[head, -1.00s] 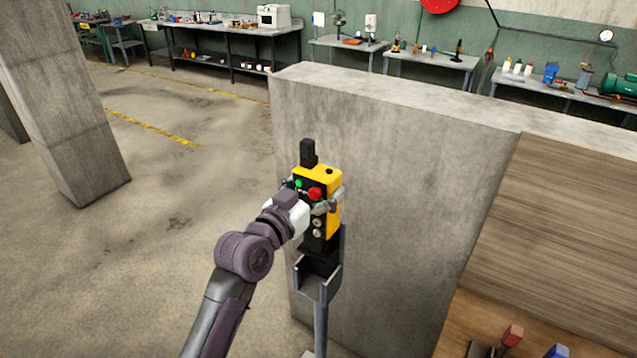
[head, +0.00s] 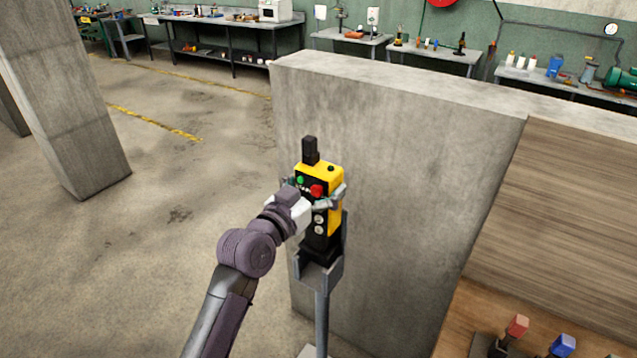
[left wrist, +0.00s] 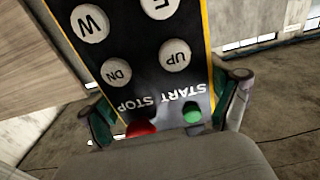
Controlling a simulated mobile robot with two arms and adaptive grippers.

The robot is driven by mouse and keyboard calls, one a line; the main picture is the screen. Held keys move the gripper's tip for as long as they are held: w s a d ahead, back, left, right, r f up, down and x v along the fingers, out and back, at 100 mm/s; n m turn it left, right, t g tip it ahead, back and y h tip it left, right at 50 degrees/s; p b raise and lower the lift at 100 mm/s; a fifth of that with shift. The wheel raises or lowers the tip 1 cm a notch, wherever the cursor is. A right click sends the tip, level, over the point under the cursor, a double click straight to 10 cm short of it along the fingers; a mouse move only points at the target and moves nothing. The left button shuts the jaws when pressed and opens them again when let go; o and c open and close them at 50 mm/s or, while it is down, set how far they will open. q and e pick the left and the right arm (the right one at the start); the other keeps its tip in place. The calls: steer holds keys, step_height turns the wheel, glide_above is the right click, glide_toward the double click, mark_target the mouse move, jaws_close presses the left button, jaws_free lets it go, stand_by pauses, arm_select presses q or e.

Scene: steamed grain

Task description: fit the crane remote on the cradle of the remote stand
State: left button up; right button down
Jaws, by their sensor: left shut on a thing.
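The crane remote (head: 335,213) is a yellow and black box with a red and a green button on its face and a black antenna on top. It is upright. My left gripper (head: 314,197) is shut on its sides; in the left wrist view the remote's black face (left wrist: 155,75) lies between the fingers. The remote stand (head: 320,310) is a grey post with a cradle (head: 318,274) on top. The remote's black lower end is at the cradle, partly hidden by its front; I cannot tell whether it is fully seated. My right gripper is not in view.
A concrete wall (head: 400,150) stands close behind the stand. A wooden panel with several coloured levers (head: 517,326) is at the lower right. Workbenches line the back wall. The floor left of my arm is open.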

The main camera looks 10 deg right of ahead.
mark_target(313, 230)
arm_select(q)
steer(key=shift+f+b, duration=4.35)
steer(key=shift+f, duration=0.9)
steer(key=o, duration=1.5)
steer(key=shift+o, duration=0.3)
steer(key=shift+f, duration=0.1)
